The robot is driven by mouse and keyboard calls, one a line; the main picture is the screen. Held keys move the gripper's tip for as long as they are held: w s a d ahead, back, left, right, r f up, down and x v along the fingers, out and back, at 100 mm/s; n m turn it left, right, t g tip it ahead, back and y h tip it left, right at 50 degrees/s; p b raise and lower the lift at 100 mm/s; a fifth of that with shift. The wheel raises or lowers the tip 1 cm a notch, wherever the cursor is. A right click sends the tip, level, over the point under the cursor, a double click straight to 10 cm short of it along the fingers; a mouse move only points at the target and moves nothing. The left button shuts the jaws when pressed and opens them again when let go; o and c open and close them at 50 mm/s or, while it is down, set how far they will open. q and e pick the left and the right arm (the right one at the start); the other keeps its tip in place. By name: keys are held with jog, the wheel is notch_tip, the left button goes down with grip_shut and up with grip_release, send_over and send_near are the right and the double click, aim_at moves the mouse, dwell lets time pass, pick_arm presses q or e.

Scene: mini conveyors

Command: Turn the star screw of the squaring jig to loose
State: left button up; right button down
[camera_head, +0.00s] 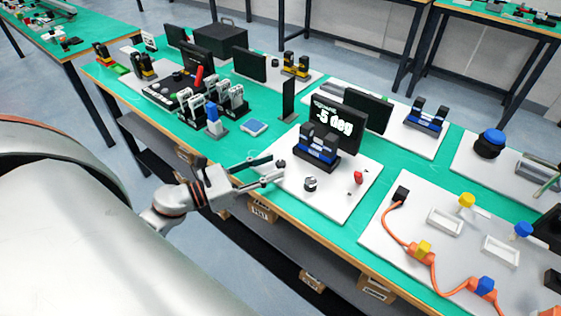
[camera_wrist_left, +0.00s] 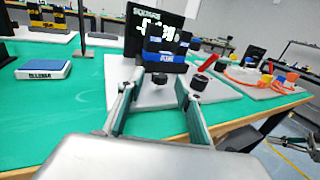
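The squaring jig (camera_head: 318,146) is a blue and black block on a white board (camera_head: 335,205), with a black display reading "-5 deg" behind it. It also shows in the left wrist view (camera_wrist_left: 166,64). A small dark knob, apparently the star screw (camera_wrist_left: 159,78), sits low at the jig's near side; in the head view it shows at the board's left edge (camera_head: 281,164). My left gripper (camera_head: 273,169) is open, pointing at the knob. In the left wrist view its fingers (camera_wrist_left: 157,88) stand apart, either side of the knob; contact cannot be told.
A metal post with a dark top (camera_head: 310,184) and a red lever (camera_head: 358,177) stand on the same board. A blue-topped pad (camera_head: 254,127) lies to the left on the green table. A board with an orange cable (camera_head: 400,235) lies to the right.

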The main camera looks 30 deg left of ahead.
aim_at(281, 162)
pick_arm(q)
jog(key=x, duration=0.3)
jog(key=shift+w+d+r, duration=0.1)
jog(key=shift+w, duration=0.05)
jog(key=shift+w+d+p, duration=0.1)
jog(key=shift+w+p, duration=0.15)
jog(key=shift+p, duration=0.05)
pick_arm(e)
jog(key=shift+s+f+g, duration=0.3)
jog(key=shift+s+f, duration=0.1)
jog(key=shift+s, duration=0.4)
jog(key=shift+w, duration=0.1)
pick_arm(q)
grip_shut()
pick_arm(e)
jog(key=shift+w+r, duration=0.15)
jog(key=shift+r, duration=0.1)
jog(key=shift+w+r, duration=0.1)
jog(key=shift+r, duration=0.05)
